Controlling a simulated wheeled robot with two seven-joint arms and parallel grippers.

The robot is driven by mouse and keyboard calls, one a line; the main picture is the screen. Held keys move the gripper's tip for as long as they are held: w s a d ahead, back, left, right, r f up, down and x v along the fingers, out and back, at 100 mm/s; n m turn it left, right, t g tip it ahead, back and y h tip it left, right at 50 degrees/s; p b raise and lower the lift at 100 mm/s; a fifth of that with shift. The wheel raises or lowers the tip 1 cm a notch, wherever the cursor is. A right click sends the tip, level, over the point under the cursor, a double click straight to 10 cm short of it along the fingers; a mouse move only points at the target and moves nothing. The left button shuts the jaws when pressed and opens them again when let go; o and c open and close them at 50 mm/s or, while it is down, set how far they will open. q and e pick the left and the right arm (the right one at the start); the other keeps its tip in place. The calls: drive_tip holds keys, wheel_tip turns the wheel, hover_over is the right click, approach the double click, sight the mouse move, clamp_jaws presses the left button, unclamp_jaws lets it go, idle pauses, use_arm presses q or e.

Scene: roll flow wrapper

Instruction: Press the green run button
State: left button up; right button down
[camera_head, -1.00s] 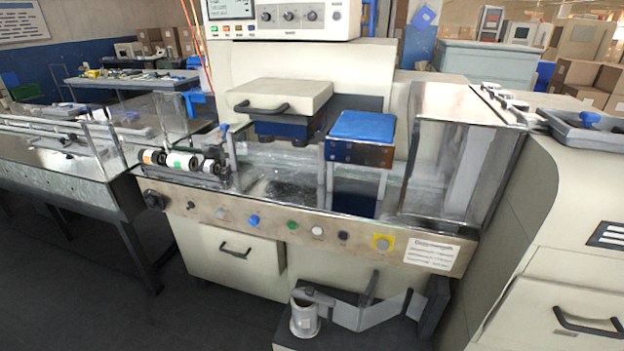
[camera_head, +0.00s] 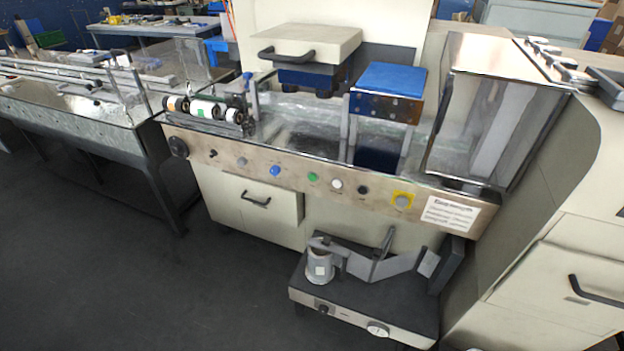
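The green run button (camera_head: 312,177) is a small round button on the steel front panel (camera_head: 290,168) of the wrapper. A blue button (camera_head: 275,170) sits to its left and a white button (camera_head: 336,184) to its right. A black knob (camera_head: 362,190) and a grey button on a yellow square (camera_head: 402,201) are farther right. Nothing covers the green button. Neither of my grippers shows in the head view.
A low dark-topped unit (camera_head: 365,300) with a grey cup (camera_head: 319,265) and bracket stands below the panel. A conveyor (camera_head: 75,105) is at left, and a cream cabinet (camera_head: 560,260) at right. Dark floor (camera_head: 120,280) in front at left is clear.

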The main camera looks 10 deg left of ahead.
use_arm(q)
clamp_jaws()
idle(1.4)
